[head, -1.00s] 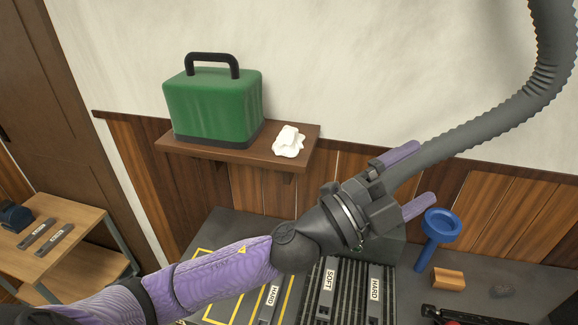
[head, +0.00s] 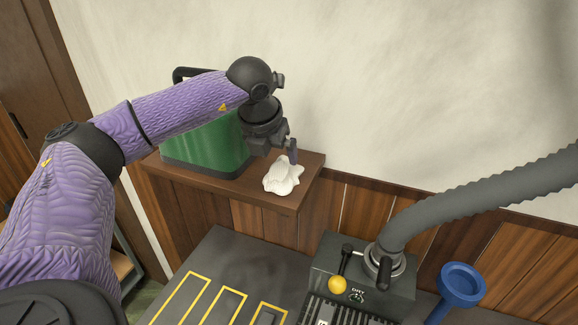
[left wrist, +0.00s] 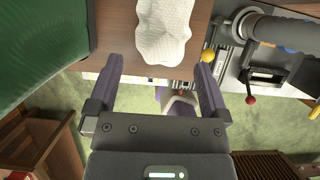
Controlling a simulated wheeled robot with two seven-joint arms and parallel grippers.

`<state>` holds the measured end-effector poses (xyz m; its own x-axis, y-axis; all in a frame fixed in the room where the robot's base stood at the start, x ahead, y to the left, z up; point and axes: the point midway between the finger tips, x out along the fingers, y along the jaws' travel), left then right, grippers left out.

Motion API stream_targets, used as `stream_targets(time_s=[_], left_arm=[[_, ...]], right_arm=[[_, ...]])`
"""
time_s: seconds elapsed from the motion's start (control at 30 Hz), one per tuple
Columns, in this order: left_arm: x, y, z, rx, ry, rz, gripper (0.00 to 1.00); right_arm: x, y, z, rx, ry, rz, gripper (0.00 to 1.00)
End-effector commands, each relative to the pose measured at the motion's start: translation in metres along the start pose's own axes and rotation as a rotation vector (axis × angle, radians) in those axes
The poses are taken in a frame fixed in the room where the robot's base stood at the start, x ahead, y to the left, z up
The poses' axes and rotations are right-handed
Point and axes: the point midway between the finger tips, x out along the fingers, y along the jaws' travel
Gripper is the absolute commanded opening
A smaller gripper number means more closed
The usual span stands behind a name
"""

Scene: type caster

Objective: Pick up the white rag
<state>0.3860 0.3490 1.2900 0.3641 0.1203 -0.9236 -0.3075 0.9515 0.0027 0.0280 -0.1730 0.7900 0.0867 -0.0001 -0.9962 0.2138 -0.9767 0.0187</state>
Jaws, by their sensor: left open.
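The white rag (head: 283,176) lies crumpled on the brown wooden wall shelf (head: 302,191), near its right end. My left gripper (head: 283,152) is just above and behind the rag in the head view, pointing down. In the left wrist view the rag (left wrist: 164,28) shows beyond the fingertips, between the lines of the two purple fingers. The left gripper (left wrist: 159,68) is open and empty there. I cannot tell whether a finger touches the rag. My right gripper is not in view.
A green case (head: 205,148) with a black handle stands on the shelf left of the rag, partly behind my left arm. Below are a grey bench (head: 222,262), a machine with a grey hose (head: 470,205) and a blue funnel (head: 461,285).

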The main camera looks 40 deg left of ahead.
Motion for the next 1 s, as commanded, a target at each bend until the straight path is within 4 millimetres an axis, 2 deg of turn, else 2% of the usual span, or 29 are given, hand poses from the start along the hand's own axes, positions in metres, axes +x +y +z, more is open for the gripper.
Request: stream_targets(time_s=[0.1,0.3,0.57,1.0], left_arm=[[0.017,-0.002,0.003,0.001,0.003,-0.001,1.00],[0.054,-0.005,0.008,0.001,0.001,-0.003,1.00],[0.060,-0.005,0.008,0.002,-0.001,-0.004,0.98],[0.059,-0.005,0.008,0.003,-0.001,-0.004,0.05]], right_arm=[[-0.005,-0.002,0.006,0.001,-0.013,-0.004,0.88],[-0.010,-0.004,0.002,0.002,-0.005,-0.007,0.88],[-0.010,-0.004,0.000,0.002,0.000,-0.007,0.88],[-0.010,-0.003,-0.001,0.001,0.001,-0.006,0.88]])
